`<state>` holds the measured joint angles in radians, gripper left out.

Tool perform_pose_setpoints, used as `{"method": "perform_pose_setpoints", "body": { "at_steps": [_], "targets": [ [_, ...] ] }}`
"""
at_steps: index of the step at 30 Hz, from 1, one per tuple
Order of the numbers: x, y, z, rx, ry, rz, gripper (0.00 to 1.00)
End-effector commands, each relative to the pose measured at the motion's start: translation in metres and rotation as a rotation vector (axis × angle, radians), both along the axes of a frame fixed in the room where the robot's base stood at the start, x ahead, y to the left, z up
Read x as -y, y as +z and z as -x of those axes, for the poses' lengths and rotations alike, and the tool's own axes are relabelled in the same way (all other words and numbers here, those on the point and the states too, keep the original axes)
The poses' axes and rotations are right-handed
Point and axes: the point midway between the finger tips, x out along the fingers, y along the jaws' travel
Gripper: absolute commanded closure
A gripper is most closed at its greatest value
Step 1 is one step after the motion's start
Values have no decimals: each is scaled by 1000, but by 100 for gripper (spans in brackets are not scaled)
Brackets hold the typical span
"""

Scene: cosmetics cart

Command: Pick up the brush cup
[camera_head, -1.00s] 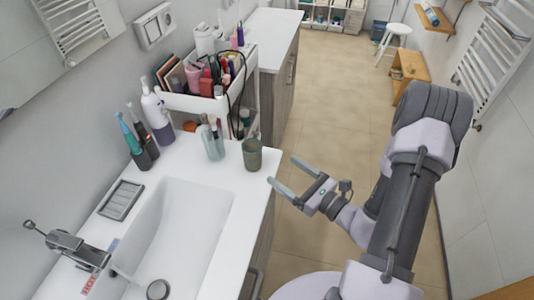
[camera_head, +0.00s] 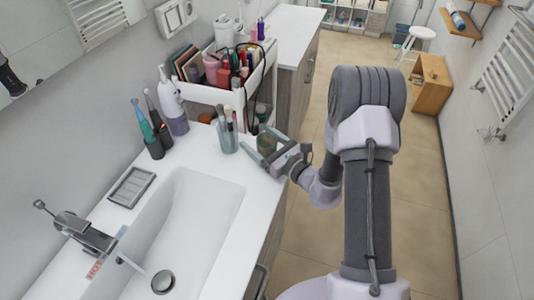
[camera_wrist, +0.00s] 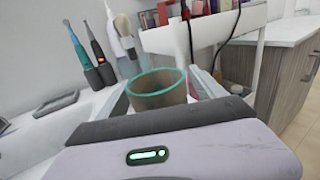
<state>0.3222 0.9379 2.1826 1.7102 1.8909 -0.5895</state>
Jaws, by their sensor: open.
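A clear cup holding several brushes (camera_head: 227,141) stands on the white counter behind the basin. In the wrist view this cup (camera_wrist: 158,98) shows a teal rim. My gripper (camera_head: 258,142) is open, with one finger on each side of the greenish-brown cup. I cannot tell whether the fingers touch it. The clear brush cup is outside the fingers, to their left in the head view.
A white cart (camera_head: 255,80) full of cosmetics stands close behind the cups, with a black cable over its side. Toothbrushes (camera_head: 150,130) and a white-and-purple bottle (camera_head: 172,105) stand at left. The basin (camera_head: 190,225) lies in front. Floor (camera_head: 420,160) is clear at right.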

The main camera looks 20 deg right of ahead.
Motion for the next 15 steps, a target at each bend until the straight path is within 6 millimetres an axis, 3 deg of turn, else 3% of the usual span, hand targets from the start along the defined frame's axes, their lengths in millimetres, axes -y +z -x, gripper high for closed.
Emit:
{"method": "perform_pose_setpoints", "body": {
  "at_steps": [1, 11, 15],
  "targets": [
    [0, 0, 0, 0, 0, 0, 23],
    [0, 0, 0, 0, 1, 0, 88],
    [0, 0, 0, 0, 1, 1, 91]
  ]
}}
